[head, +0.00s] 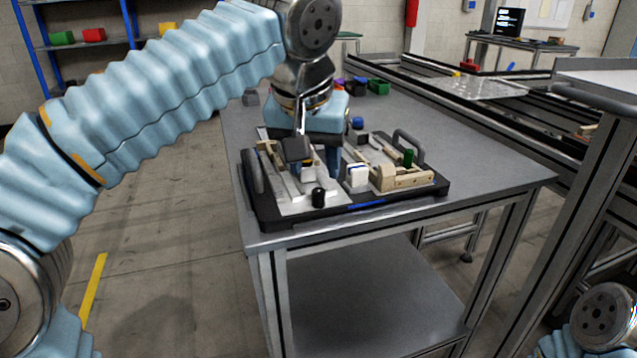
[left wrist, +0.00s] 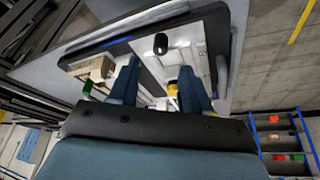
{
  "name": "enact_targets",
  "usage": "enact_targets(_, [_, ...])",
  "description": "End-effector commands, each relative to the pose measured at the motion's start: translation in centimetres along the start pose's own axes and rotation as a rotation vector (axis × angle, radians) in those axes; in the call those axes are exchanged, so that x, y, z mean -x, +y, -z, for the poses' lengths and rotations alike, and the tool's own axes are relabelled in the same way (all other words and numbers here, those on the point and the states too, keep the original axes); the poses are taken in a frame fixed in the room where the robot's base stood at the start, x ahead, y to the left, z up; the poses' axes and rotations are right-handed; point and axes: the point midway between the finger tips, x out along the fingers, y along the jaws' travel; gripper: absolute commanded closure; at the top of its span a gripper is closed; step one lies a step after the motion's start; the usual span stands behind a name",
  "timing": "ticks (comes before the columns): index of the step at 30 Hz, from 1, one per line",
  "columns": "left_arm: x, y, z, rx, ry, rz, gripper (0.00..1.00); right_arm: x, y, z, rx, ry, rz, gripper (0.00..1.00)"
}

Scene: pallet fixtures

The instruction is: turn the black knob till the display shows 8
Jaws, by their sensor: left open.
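The black knob (head: 318,197) stands upright on the light metal plate (head: 290,205) at the near side of the pallet fixture (head: 405,197). It also shows in the left wrist view (left wrist: 160,44), ahead of the fingertips. My left gripper (head: 323,168) points down over the fixture, behind the knob as the head view shows it. In the left wrist view its two blue fingers (left wrist: 158,66) are apart, with nothing held between them. The knob is clear of the fingers. I cannot make out a display or any number on it. My right gripper is out of view.
On the fixture, a white block (head: 357,177), a wooden block (head: 388,179) and a green cylinder (head: 408,158) stand right of my left gripper. Black handles (head: 253,177) rise at the fixture's sides. The grey table (head: 497,170) is bare to the right. A conveyor runs behind.

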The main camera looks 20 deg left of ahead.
Motion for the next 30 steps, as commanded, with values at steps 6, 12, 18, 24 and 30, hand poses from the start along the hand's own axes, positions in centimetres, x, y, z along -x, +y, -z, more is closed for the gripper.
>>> enact_targets(6, [-4.3, -0.1, 0.0, 0.001, -0.003, 0.002, 0.52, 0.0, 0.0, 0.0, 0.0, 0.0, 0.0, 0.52])
enact_targets(12, [-6.0, 0.0, 0.0, 0.001, 0.0, 0.0, 0.52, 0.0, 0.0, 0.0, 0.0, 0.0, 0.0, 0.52])
enact_targets(18, [-6.3, 0.0, 0.0, 0.001, 0.0, 0.0, 0.52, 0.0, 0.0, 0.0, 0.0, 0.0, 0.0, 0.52])
enact_targets(24, [-6.2, 0.0, 0.0, 0.001, 0.0, 0.0, 0.69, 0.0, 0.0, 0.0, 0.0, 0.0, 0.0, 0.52])
enact_targets(30, [-6.2, 0.0, 0.0, 0.001, 0.0, 0.0, 0.99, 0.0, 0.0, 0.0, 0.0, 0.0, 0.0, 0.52])
